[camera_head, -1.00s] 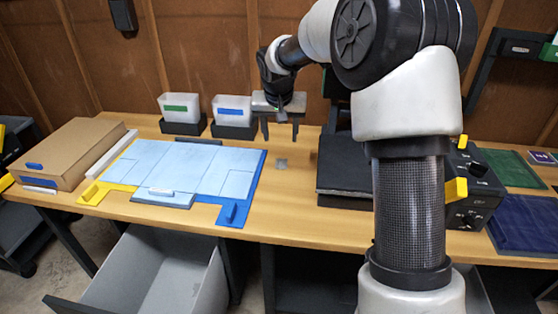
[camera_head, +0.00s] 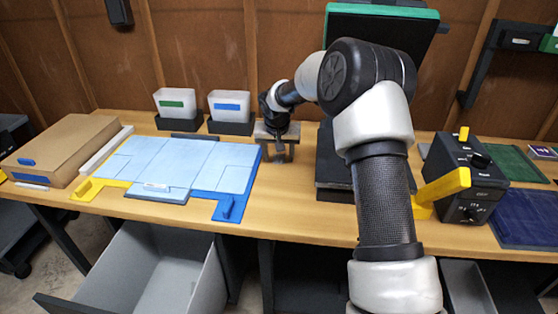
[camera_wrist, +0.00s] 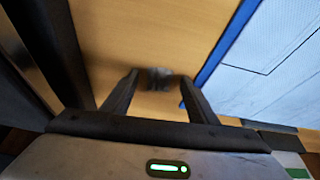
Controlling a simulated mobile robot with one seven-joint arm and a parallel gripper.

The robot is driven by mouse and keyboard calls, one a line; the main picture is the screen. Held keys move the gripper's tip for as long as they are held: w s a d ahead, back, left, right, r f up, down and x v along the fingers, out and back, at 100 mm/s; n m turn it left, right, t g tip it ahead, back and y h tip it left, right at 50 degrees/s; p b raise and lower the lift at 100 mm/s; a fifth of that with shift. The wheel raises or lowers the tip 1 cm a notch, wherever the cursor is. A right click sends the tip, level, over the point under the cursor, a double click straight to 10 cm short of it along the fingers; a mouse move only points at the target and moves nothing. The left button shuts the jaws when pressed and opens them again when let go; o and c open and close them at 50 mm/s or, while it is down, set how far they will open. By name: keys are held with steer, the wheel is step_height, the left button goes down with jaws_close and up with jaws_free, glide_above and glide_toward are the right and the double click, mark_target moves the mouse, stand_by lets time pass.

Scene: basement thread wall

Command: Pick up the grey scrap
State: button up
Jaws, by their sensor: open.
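The grey scrap (camera_wrist: 158,74) is a small, dark grey piece lying on the wooden tabletop in the wrist view. My gripper (camera_wrist: 160,82) is open, with one finger on either side of the scrap and its tips close to it. In the head view my gripper (camera_head: 279,157) points down, low over the table, between the light blue panels and the black machine. There it largely hides the scrap. I cannot tell whether the fingers touch the scrap.
Light blue panels (camera_head: 180,163) in a yellow and blue frame lie left of my gripper. Two white bins (camera_head: 229,105) stand behind. A black machine base (camera_head: 334,165) with a raised green-edged plate (camera_head: 382,12) is close on the right. A cardboard box (camera_head: 62,148) is far left.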

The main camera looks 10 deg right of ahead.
steer(key=shift+w+f, duration=0.15)
steer(key=shift+f, duration=0.15)
steer(key=c, duration=1.1)
steer(key=shift+r, duration=0.15)
